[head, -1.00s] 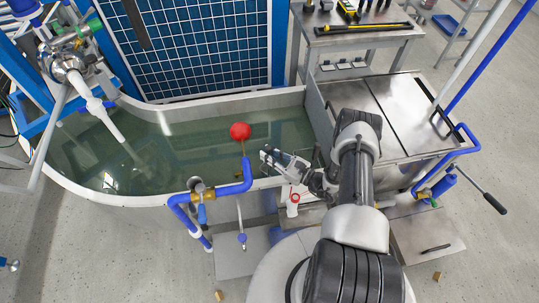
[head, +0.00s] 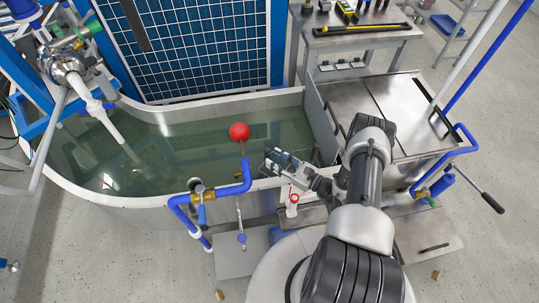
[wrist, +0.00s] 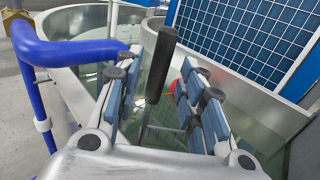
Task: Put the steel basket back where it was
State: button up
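I cannot make out a steel basket for certain in either view. My gripper (head: 272,158) is above the water near the tank's front rim, to the right of the red ball. In the wrist view my gripper's fingers (wrist: 163,95) stand wide apart. A black handle (wrist: 157,68) with a thin metal rod below it shows upright in the gap between them, touching neither finger as far as I can see. I cannot tell how far beyond the fingertips it is, or what it belongs to.
The water tank (head: 130,201) has a steel lidded section (head: 405,105) on its right. A red ball (head: 239,131) on a rod stands near a blue pipe (head: 236,189) at the front rim. A tool table (head: 350,38) is behind. A white-and-red item (head: 293,207) hangs at the front rim.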

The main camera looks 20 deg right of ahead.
jog(key=v, duration=0.8)
jog(key=a+r+n+g+y, duration=0.1)
jog(key=a+r+n+g, duration=0.35)
jog(key=r, duration=0.45)
jog(key=a+r+n+g, duration=0.3)
jog(key=r+n+g, duration=0.25)
jog(key=r, duration=0.35)
jog(key=a+r+n+g+y, duration=0.1)
jog(key=a+r+n+g, duration=0.4)
jog(key=r, duration=0.4)
jog(key=s+a+r+n+t+h, duration=0.2)
jog(key=s+r+n+t+h, duration=0.2)
jog(key=s+r+n+h, duration=0.7)
jog(key=s+r+n+p, duration=0.1)
jog(key=s+r+n, duration=0.2)
jog(key=s+r, duration=0.3)
jog(key=shift+s+r+t+h, duration=0.2)
jog(key=shift+s+t+h, duration=0.2)
jog(key=shift+s, duration=0.05)
